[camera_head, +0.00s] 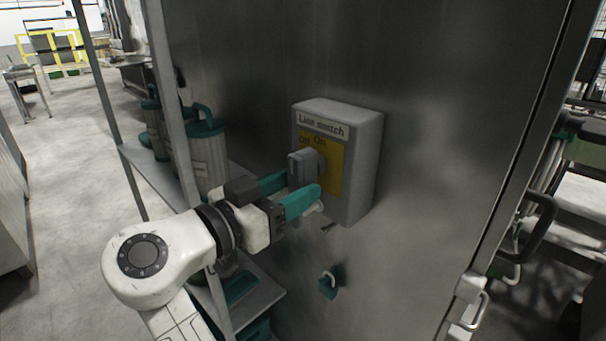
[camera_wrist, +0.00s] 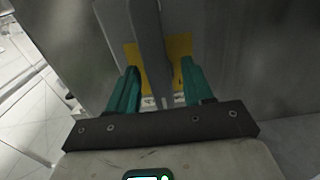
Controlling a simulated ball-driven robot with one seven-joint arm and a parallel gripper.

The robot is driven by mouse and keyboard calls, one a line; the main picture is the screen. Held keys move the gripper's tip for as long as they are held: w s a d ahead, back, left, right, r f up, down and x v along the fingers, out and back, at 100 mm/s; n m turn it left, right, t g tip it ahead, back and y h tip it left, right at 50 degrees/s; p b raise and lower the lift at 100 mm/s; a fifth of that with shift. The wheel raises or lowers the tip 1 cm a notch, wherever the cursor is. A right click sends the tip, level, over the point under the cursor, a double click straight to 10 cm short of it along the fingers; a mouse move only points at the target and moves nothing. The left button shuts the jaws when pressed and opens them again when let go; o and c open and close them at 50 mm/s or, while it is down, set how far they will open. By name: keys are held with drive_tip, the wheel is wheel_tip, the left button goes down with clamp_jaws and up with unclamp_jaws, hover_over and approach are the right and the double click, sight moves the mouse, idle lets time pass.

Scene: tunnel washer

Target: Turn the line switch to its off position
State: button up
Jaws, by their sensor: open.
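The line switch (camera_head: 360,160) is a grey box on the metal cabinet wall, with a yellow plate marked "Off" and "On" under a "Line switch" label. Its grey knob (camera_head: 303,166) stands out from the plate. My gripper (camera_head: 292,192) is open, with its teal fingers pointing at the knob, one finger on either side of it. In the wrist view the grey handle (camera_wrist: 151,50) shows between the two teal fingers, in front of the yellow plate (camera_wrist: 180,50). I cannot tell whether the fingers touch the knob. The knob's exact setting is hard to read.
A rack (camera_head: 160,172) with teal-lidded grey canisters (camera_head: 207,160) stands left of the switch, close to my arm. A small teal padlock (camera_head: 328,286) hangs below the switch. A door handle (camera_head: 530,225) is at the right. Open floor (camera_head: 75,150) lies at the left.

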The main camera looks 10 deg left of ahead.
drive_tip(key=shift+x, duration=1.5)
clamp_jaws()
